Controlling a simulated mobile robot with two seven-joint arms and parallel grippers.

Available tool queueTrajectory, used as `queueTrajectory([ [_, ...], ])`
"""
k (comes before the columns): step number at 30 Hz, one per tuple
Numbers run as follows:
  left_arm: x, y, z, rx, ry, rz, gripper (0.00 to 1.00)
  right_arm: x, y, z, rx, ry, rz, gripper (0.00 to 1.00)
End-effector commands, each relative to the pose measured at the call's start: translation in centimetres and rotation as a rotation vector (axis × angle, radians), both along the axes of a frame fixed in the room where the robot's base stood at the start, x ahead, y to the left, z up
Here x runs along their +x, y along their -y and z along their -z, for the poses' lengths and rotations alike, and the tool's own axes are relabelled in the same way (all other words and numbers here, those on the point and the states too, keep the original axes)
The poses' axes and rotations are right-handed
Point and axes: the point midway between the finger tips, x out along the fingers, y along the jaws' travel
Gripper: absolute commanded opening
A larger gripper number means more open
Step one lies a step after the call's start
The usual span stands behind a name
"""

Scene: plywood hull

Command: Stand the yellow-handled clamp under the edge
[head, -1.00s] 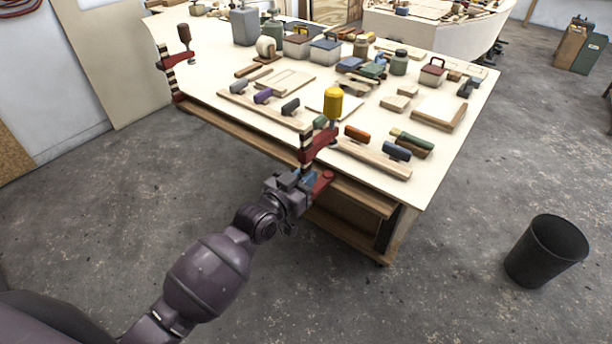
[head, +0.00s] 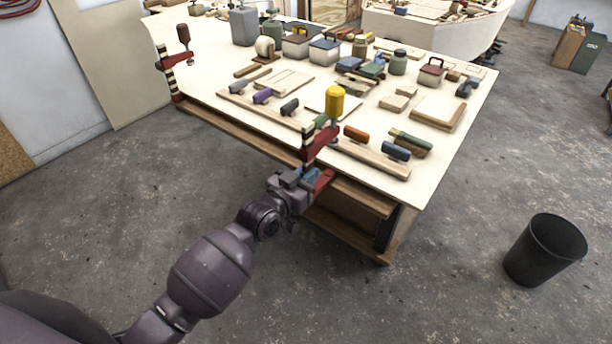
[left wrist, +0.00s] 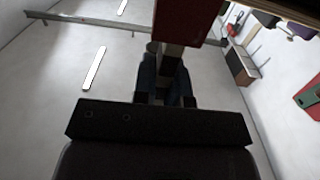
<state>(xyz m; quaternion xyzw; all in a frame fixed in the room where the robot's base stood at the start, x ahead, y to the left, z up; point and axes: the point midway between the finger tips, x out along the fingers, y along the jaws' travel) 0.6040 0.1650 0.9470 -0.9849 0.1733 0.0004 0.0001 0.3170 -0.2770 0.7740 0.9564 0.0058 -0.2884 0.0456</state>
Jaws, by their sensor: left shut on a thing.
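The yellow-handled clamp (head: 334,103) stands upright at the near edge of the plywood table (head: 222,119). Its yellow handle and red upper arm are above the tabletop, and its lower red arm is below the edge level. My left gripper (head: 303,183) is shut on the clamp's lower part, just outside the edge. In the left wrist view the two dark fingers (left wrist: 164,88) close on the striped bar, with a red part of the clamp above. Whether the clamp touches the table is hard to tell. My right gripper is not in view.
Another clamp (head: 184,34) with a brown handle stands at the table's left corner. Wooden blocks with coloured handles, such as an orange one (head: 356,134), lie near the yellow clamp. A black bin (head: 545,250) stands on the floor at right. The floor in front is clear.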

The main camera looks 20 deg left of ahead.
Motion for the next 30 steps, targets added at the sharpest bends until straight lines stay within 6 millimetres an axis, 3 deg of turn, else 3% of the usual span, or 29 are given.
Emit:
queueTrajectory([
  [30,3.0,1.1,-0.2,-0.002,0.005,0.000,0.00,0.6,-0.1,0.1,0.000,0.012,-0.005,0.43],
])
